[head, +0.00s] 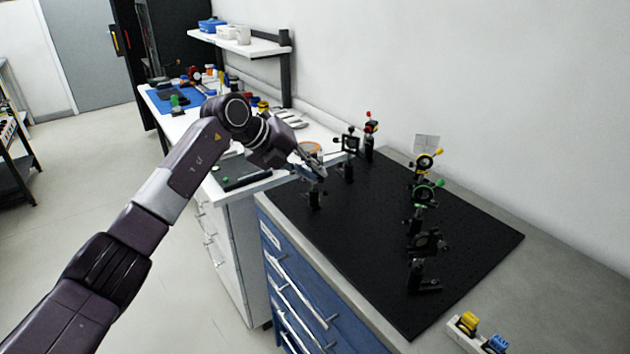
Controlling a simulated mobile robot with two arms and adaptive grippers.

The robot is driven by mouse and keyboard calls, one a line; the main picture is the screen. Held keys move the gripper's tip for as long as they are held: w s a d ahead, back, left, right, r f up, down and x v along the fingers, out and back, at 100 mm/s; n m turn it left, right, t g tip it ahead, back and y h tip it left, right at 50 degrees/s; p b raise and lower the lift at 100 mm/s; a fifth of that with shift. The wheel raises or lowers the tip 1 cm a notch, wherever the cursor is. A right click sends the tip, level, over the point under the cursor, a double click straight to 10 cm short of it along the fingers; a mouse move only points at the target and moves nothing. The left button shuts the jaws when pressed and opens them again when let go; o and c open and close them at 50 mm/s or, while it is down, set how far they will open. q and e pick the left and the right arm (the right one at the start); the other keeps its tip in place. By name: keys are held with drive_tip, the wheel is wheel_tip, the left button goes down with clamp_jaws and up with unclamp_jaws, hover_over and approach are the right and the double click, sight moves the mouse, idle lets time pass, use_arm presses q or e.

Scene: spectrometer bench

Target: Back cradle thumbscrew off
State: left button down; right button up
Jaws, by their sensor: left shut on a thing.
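My left gripper (314,173) reaches in from the left at the far left part of the black breadboard (375,235). It is shut at the upper part of a small dark post mount (313,197), which stands upright on the board. The thumbscrew is too small and too covered by the fingers to make out; what sits between the fingertips appears to be it. An orange-rimmed ring (309,147) shows just behind the gripper. My right gripper is not in view.
A dark mount (348,142) and a red-topped one (369,135) stand behind the gripper. Yellow-ringed (425,162) and green-ringed (428,192) optics and dark mounts (424,278) line the right. A holder (467,325) is at front right. The board's middle is clear.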

use_arm(q)
drive_tip(key=h, duration=0.1)
drive_tip(key=b, duration=0.1)
drive_tip(key=h+b, duration=0.1)
drive_tip(key=shift+a+f+n+t+h, duration=0.25)
drive_tip(key=shift+a+n+t+h, duration=0.05)
idle(0.3)
drive_tip(key=c, duration=2)
unclamp_jaws()
drive_tip(key=shift+o, duration=0.2)
drive_tip(key=v, duration=1.2)
